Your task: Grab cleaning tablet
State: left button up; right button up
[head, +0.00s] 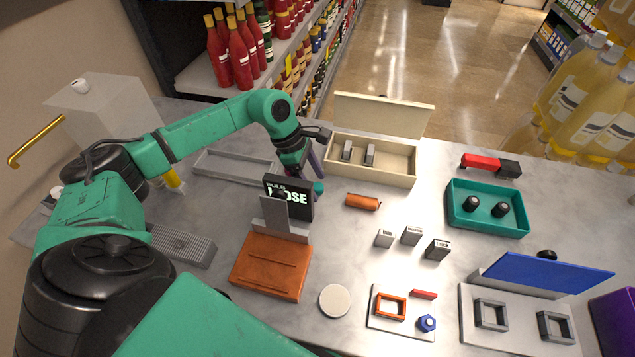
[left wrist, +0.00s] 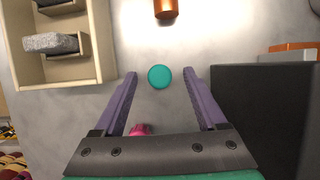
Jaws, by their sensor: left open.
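A small round teal tablet (head: 319,188) lies on the grey counter, just behind the black sign in the head view. It also shows in the left wrist view as a full teal disc (left wrist: 159,76). My left gripper (head: 308,176) reaches down over it from the left arm. Its two purple fingers are apart, one on each side of the disc in the left wrist view, with clear gaps and nothing held. A pale round disc (head: 335,300) lies near the counter's front. My right gripper is not in view.
The black sign (head: 297,196) on an orange base (head: 270,268) stands close beside the gripper. A cream open box (head: 400,178) is behind it. A copper cylinder (head: 363,201) lies to the right. A pink object (left wrist: 140,130) shows between the finger bases.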

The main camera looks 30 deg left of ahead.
pick_arm(q)
jog(key=shift+d+f, duration=0.1)
jog(key=shift+f, duration=0.15)
jog(key=shift+c, duration=0.9)
grip_shut()
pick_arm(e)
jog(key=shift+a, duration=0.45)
pick_arm(q)
jog(key=shift+r, duration=0.15)
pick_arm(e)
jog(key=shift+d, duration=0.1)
